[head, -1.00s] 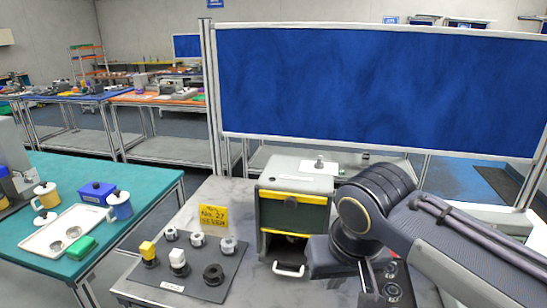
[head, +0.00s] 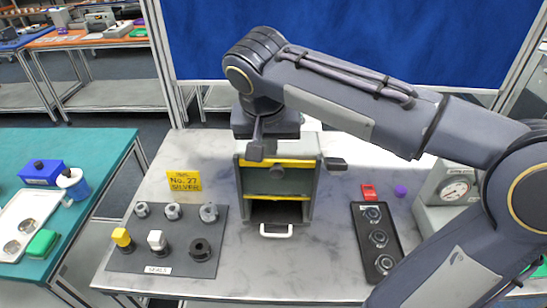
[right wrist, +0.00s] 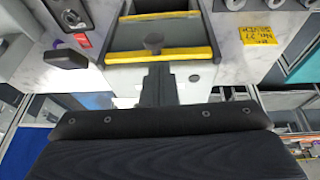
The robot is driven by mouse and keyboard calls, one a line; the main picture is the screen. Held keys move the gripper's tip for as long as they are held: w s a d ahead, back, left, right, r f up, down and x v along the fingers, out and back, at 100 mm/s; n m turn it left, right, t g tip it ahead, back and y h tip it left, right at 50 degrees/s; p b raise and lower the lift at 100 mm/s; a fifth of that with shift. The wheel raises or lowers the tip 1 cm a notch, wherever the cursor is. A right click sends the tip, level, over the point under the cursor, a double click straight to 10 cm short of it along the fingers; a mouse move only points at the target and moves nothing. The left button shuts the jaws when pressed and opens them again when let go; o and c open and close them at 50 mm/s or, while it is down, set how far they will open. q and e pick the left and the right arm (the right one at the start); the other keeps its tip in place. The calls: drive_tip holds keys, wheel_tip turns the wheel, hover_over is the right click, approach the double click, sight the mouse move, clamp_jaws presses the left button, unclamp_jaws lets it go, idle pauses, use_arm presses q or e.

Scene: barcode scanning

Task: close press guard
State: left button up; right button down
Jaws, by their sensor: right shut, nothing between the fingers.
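The press (head: 312,215) is a grey-green box on the grey bench. Its guard (head: 290,181) is a dark panel with a yellow strip at top and bottom and a dark knob (head: 277,172). Below the lower strip is a dark opening (head: 275,212), with a white handle (head: 276,233) in front. My right gripper (head: 257,153) is shut and empty, pointing down over the top edge of the press, just left of the knob in the head view. In the right wrist view the closed fingers (right wrist: 158,68) reach the near yellow strip; contact is unclear. My left gripper is not in view.
A dark lever block (head: 336,163) sits right of the press. A button panel (head: 365,235) and a gauge device (head: 440,205) stand farther right. A seals mat (head: 130,256) with several parts and a yellow sign (head: 184,181) lie left. Bench in front is bare.

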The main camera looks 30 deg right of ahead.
sight(275, 167)
drive_tip(key=x, duration=0.3)
drive_tip(key=s+x, duration=0.1)
drive_tip(key=shift+w+d+f+p, duration=0.15)
drive_tip(key=shift+f+p, duration=0.15)
drive_tip(key=shift+f, duration=0.2)
wheel_tip(275, 167, down, 11)
drive_tip(key=b, duration=1)
